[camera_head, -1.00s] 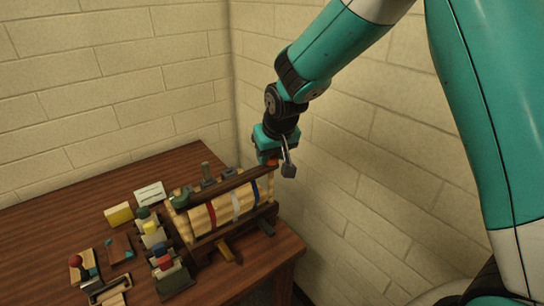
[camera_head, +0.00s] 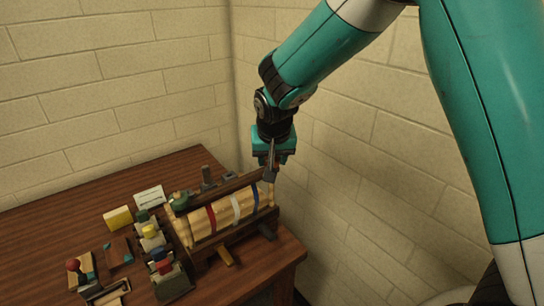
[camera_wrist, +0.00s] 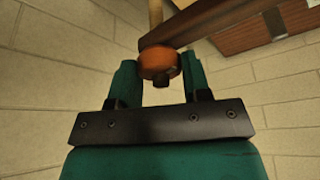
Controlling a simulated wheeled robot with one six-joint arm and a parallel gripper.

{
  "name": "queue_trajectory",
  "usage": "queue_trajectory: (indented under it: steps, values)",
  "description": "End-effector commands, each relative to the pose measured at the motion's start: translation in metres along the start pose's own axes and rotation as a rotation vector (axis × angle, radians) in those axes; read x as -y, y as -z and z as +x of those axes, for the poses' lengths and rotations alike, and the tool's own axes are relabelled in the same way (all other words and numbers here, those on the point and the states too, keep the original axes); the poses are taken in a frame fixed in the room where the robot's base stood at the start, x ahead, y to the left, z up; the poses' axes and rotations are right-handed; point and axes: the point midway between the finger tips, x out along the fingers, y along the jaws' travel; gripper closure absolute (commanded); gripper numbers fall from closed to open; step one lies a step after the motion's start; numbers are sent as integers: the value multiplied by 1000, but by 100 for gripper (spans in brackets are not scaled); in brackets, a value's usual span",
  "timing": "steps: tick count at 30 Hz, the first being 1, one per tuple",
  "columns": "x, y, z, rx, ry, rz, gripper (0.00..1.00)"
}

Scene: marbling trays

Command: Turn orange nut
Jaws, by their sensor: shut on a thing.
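The orange nut (camera_wrist: 158,62) shows in the wrist view at the end of a dark brown wooden bar (camera_wrist: 212,22), with a pale rod rising behind it. My gripper (camera_wrist: 159,80) has its two teal fingers on either side of the nut and is shut on it. In the head view my gripper (camera_head: 271,164) points down at the right back end of the wooden frame (camera_head: 200,245). The nut is hidden there behind the gripper and wrist.
The frame holds a pale roll with red, white and blue bands (camera_head: 222,213). Block walls rise close behind and to the right. The table's (camera_head: 60,225) back left is clear.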

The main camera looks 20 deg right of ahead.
Motion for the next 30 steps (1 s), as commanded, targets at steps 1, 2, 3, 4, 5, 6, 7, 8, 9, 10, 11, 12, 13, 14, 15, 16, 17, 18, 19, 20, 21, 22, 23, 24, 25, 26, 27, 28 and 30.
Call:
queue_trajectory:
  steps: [1, 2, 3, 4, 5, 6, 7, 8, 9, 10, 11, 12, 13, 14, 15, 16, 17, 18, 19, 20, 21, 22, 23, 24, 25, 26, 27, 28, 30]
  values:
    - [0, -1, 1, 4, -1, -1, 80]
    - [0, -1, 1, 4, -1, -1, 80]
    - [0, -1, 1, 4, -1, -1, 49]
    - [0, -1, 1, 4, -1, -1, 42]
    - [0, -1, 1, 3, -1, -1, 36]
    - [0, -1, 1, 3, -1, -1, 31]
    - [0, -1, 1, 3, -1, -1, 31]
    - [0, -1, 1, 3, -1, -1, 31]
    - [0, -1, 1, 3, -1, -1, 31]
    - [0, -1, 1, 2, 0, -1, 31]
    - [0, -1, 0, 2, 0, -1, 31]
    - [0, -1, 0, 2, 0, -1, 31]
    - [0, 0, 0, 2, 0, -1, 31]
    - [0, 0, -2, 1, 0, -1, 31]
    - [0, 0, -4, 1, 1, -2, 31]
    - [0, 0, -7, -1, 1, -2, 31]
    - [1, 0, -11, -2, 2, -2, 31]
    - [1, 0, -16, -2, 3, -2, 31]
    - [1, 0, -22, -3, 3, -2, 31]
    - [1, 0, -28, -4, 4, -2, 31]
    - [1, 0, -37, -4, 5, -1, 31]
    - [1, 0, -45, -5, 5, -1, 31]
    - [1, 0, -52, -5, 5, -1, 31]
    - [1, 0, -63, -6, 5, -1, 31]
    - [1, 0, -71, -6, 4, -2, 31]
    - [1, 0, -79, -5, 5, -2, 31]
    - [1, -1, -89, -4, 5, -2, 31]
    - [1, 0, -97, -5, 5, -2, 31]
    - [1, 0, -114, -4, 4, -1, 31]
